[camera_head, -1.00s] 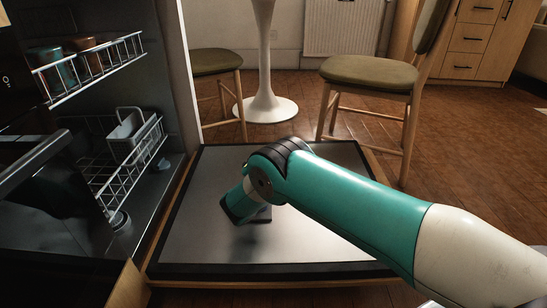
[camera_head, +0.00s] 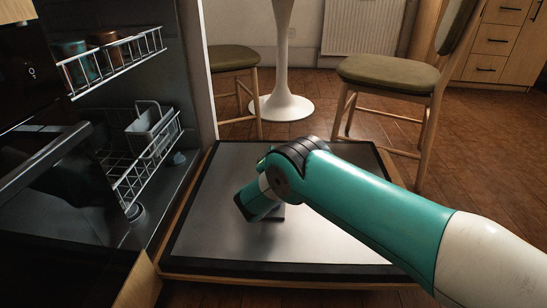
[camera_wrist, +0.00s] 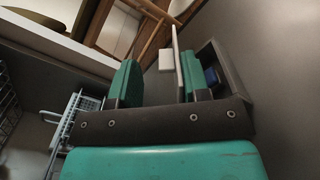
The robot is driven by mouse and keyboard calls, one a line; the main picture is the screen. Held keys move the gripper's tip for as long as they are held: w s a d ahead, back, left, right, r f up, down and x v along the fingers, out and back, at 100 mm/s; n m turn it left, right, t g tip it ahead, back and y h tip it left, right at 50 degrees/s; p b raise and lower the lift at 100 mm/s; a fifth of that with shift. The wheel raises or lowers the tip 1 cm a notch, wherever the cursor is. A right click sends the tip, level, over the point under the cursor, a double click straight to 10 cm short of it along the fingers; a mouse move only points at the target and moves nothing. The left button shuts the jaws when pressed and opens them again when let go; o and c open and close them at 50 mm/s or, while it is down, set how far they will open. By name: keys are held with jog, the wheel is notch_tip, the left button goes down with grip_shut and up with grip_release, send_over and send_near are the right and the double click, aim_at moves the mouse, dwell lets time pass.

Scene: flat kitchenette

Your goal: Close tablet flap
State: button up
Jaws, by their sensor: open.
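The tablet flap (camera_wrist: 178,58) stands open as a thin pale plate with a small white block on one side. Beside it is the dark-rimmed tablet compartment (camera_wrist: 206,56) in the grey dishwasher door, with something blue (camera_wrist: 211,76) inside. My gripper (camera_wrist: 156,64) is open, with green fingers spread. In the wrist view the flap shows between the fingers, close to the right one; I cannot tell whether they touch. In the head view my gripper (camera_head: 270,210) is low over the lowered door (camera_head: 345,235); my wrist mostly hides it, and the flap is not visible there.
The dishwasher's lower rack (camera_head: 150,160) and upper rack (camera_head: 120,52) are at the left, with cups (camera_head: 75,50) above. Chairs (camera_head: 390,75) and a white table base (camera_head: 282,105) stand beyond the door. Brown floor (camera_head: 480,150) is open at the right.

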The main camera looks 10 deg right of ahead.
notch_tip(320, 180, up, 20)
jog(key=p, duration=1)
jog(key=shift+p, duration=0.35)
jog(key=shift+a, duration=0.1)
jog(key=shift+c, duration=0.2)
